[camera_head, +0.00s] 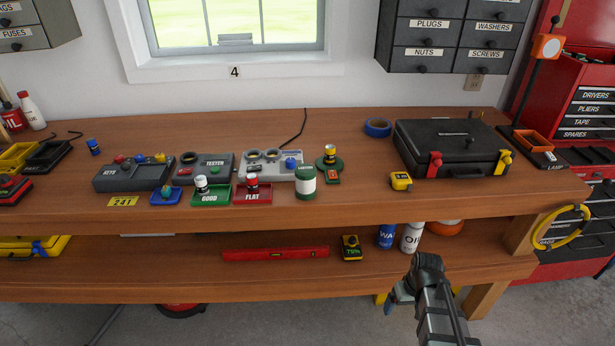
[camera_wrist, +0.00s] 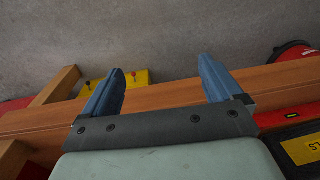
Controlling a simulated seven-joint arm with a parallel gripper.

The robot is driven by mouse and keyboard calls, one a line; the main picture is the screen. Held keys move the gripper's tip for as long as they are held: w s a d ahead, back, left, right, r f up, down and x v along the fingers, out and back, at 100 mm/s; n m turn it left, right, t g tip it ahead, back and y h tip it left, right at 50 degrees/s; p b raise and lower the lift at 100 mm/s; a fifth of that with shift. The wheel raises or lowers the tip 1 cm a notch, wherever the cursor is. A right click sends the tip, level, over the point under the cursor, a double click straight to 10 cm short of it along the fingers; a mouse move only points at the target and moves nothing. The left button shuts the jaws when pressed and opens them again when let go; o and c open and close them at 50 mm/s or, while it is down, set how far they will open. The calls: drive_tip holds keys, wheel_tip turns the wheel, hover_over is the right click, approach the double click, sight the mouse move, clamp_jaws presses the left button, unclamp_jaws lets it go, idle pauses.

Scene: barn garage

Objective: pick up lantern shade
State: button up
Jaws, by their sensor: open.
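The lantern shade appears to be the white cylinder with green ends (camera_head: 306,184), upright on the workbench top near its front edge. Just behind it and to the right is a green round base with a small yellow-topped part (camera_head: 329,160), apparently the lantern's body. My gripper (camera_head: 392,304) is low in front of the bench, right of the shade and well apart from it. In the wrist view my gripper (camera_wrist: 161,68) has its two blue fingers spread with nothing between them. The shade is not in the wrist view.
Left of the shade are a red FLAT tray (camera_head: 252,197), a green GOOD tray (camera_head: 211,198) and grey testers. A yellow tape measure (camera_head: 401,181) and black case (camera_head: 452,148) stand right. The lower shelf holds a red level (camera_head: 275,254).

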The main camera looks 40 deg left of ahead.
drive_tip(key=a+r+n+t+y, duration=0.1)
drive_tip(key=a+r+n+y, duration=0.15)
drive_tip(key=a+r, duration=1.15)
drive_tip(key=n+t+y, duration=0.1)
drive_tip(key=n, duration=0.1)
approach(307, 170)
drive_tip(key=x, duration=0.7)
drive_tip(key=shift+s+a, duration=0.15)
drive_tip(key=shift+w+x, duration=0.1)
drive_tip(key=shift+x, duration=1.3)
drive_tip(key=shift+w+x, duration=0.15)
drive_tip(key=shift+x, duration=1.2)
drive_tip(key=shift+c, duration=0.4)
drive_tip(key=c, duration=1.1)
